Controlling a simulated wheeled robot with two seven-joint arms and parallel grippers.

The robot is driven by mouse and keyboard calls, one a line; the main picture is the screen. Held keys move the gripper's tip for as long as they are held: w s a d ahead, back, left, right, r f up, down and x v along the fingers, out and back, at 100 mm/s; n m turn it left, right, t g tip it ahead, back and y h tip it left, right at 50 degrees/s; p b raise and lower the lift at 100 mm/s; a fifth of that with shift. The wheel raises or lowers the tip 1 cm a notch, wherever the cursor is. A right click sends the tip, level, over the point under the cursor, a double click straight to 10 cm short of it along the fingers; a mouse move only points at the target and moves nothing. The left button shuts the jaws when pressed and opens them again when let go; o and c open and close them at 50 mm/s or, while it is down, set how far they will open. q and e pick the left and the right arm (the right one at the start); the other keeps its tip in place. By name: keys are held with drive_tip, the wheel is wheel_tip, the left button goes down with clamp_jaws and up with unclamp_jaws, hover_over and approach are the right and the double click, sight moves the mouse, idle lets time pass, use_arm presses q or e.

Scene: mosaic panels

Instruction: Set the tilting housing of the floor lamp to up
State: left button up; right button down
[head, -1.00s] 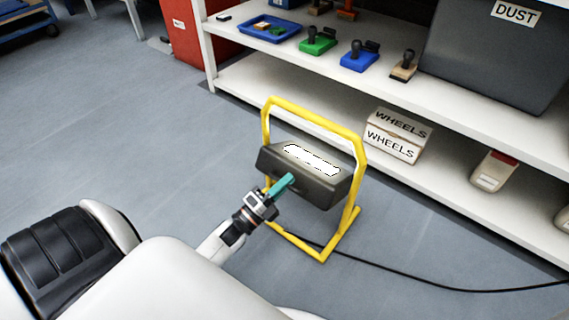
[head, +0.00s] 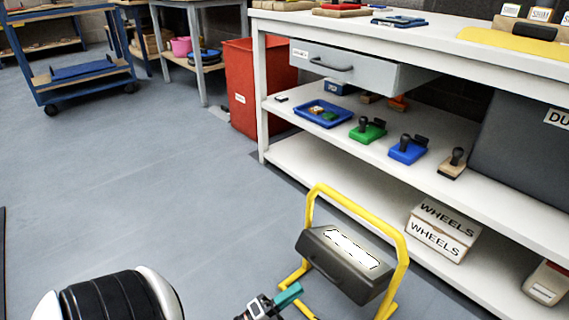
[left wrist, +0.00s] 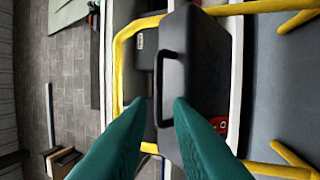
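The floor lamp has a yellow tube frame (head: 399,262) and a dark grey tilting housing (head: 345,272). Its white lit panel (head: 352,250) faces mostly upward in the head view. My left gripper (head: 289,296), with teal fingers, is just left of and below the housing. In the left wrist view the housing (left wrist: 207,85) fills the middle, with a black handle (left wrist: 166,85) on the near side. The fingers (left wrist: 160,102) are apart, their tips appearing on either side of the handle's lower part; whether they touch it cannot be told. My right gripper is out of view.
A white shelf bench (head: 330,182) stands close behind the lamp, with stamps, a blue tray (head: 322,113) and WHEELS boxes (head: 442,231). A red bin (head: 250,90) and a blue cart (head: 75,75) stand farther back.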

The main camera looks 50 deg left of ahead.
use_arm(q)
drive_tip(key=shift+v, duration=1.45)
